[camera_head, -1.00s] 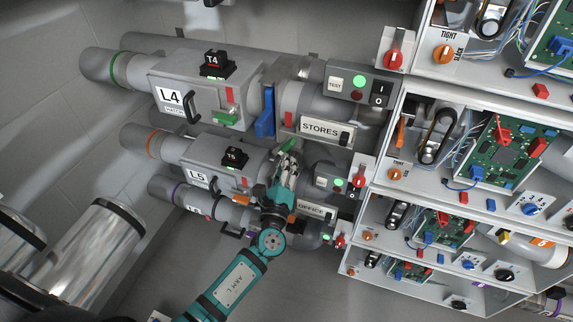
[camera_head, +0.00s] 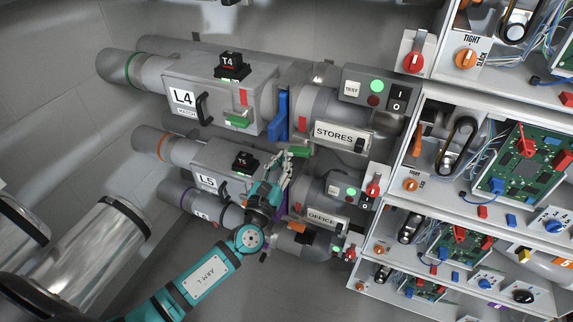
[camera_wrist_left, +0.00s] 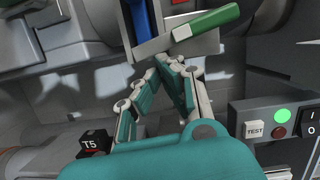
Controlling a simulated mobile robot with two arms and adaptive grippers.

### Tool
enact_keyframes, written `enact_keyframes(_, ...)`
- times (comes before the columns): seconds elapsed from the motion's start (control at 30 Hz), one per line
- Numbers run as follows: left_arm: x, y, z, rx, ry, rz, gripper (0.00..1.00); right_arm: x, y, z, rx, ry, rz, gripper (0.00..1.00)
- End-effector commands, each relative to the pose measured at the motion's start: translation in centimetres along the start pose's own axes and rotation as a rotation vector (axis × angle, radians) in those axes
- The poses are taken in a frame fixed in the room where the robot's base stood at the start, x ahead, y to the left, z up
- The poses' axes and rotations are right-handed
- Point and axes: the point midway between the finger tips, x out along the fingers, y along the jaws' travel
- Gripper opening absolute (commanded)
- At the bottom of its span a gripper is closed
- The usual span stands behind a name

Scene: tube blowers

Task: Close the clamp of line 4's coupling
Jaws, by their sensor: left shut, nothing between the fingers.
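Line 4's housing (camera_head: 215,95) bears the L4 sign and the black T4 unit. Right of it, a blue upright piece (camera_head: 281,112) stands at the pipe joint; it also shows in the wrist view (camera_wrist_left: 142,18). A green lever (camera_head: 300,151) sticks out to the right at the joint's lower edge and shows larger in the wrist view (camera_wrist_left: 208,22). My left gripper (camera_head: 284,155) is shut and empty, its fingertips (camera_wrist_left: 170,62) just below the joint's grey edge, left of and below the lever. I cannot tell if they touch anything. My right gripper is not in view.
A second green handle (camera_head: 238,119) is on the L4 housing. The STORES switch box (camera_head: 374,92) is at the right. Line 5's housing with the T5 unit (camera_head: 245,162) lies close below left of my gripper. Open circuit-board cabinets (camera_head: 505,160) fill the right side.

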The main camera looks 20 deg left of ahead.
Motion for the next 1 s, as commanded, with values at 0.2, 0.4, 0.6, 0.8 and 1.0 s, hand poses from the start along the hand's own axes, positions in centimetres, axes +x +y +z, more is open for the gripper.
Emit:
enact_keyframes(0.2,0.14,0.36,0.5,0.089,-0.001,-0.023,0.0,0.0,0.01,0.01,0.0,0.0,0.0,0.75)
enact_keyframes(0.4,0.19,0.46,0.69,0.122,-0.001,-0.03,0.0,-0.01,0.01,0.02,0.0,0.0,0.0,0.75)
enact_keyframes(0.6,0.2,0.48,0.72,0.128,-0.001,-0.032,0.0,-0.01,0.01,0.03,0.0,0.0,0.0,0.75)
enact_keyframes(0.8,0.2,0.48,0.72,0.128,-0.001,-0.032,0.0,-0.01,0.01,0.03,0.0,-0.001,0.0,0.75)
enact_keyframes(1.0,-0.45,0.49,0.66,0.128,0.0,-0.033,0.0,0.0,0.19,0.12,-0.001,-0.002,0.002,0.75)
